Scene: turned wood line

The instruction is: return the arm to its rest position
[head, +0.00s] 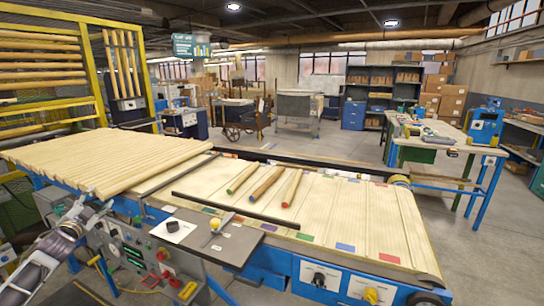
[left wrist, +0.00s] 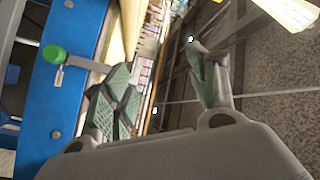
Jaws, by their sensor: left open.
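My left arm comes in at the lower left of the head view. Its gripper (head: 92,214) is beside the front edge of the line, close to the near side of the stacked wood rods. In the left wrist view the two grey-green fingers of the gripper (left wrist: 162,68) stand apart with nothing between them. Dark floor and part of the blue frame show past them. My right gripper is not in view.
Three turned rods, green-ended (head: 243,178), blue-ended (head: 266,185) and red-ended (head: 292,188), lie apart on the slatted conveyor (head: 345,215). A control panel (head: 150,258) with red buttons is just right of my arm. A workbench (head: 440,135) stands at the back right.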

